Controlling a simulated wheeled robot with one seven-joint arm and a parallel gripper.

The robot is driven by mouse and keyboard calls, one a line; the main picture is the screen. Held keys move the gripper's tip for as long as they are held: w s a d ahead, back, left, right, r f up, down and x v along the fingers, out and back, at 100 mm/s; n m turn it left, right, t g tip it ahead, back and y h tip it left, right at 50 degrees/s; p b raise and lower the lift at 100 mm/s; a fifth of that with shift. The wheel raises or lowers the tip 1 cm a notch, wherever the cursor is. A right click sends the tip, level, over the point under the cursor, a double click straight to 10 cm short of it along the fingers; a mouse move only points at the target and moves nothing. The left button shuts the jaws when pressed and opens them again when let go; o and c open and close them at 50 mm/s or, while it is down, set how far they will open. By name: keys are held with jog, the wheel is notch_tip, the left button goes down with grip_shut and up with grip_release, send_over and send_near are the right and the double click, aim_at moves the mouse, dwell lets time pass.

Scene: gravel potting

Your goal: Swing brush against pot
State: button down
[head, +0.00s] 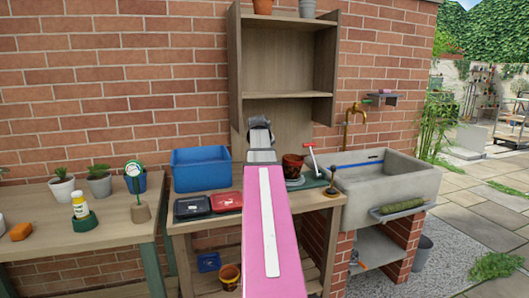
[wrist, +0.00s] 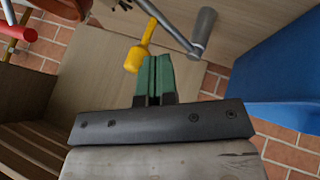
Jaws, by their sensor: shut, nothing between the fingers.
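My gripper (wrist: 153,76) is shut and empty, its green fingertips together in the wrist view. A yellow bulb-shaped piece with a stem (wrist: 138,54) shows just beyond the fingertips; I cannot tell whether they touch. A grey cylindrical handle (wrist: 203,30) on a thin rod lies above right of them. I cannot tell which of these parts is the brush. A dark reddish-brown pot (head: 292,165) stands on the bench right of my arm in the head view. A white rod with a red handle (head: 311,147) stands beside it; the red handle also shows in the wrist view (wrist: 20,33).
A blue bin (head: 201,169) stands left of my arm, and near the gripper's right in the wrist view (wrist: 278,72). Black and red trays (head: 209,205) lie in front of it. A wooden shelf (head: 287,95) rises behind. A stone sink (head: 388,181) is at right.

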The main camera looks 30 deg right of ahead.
jog(key=s+a+f+v, duration=0.1)
jog(key=v, duration=1.1)
jog(key=shift+s+a+f, duration=0.2)
jog(key=shift+a+f, duration=0.05)
jog(key=shift+a, duration=0.2)
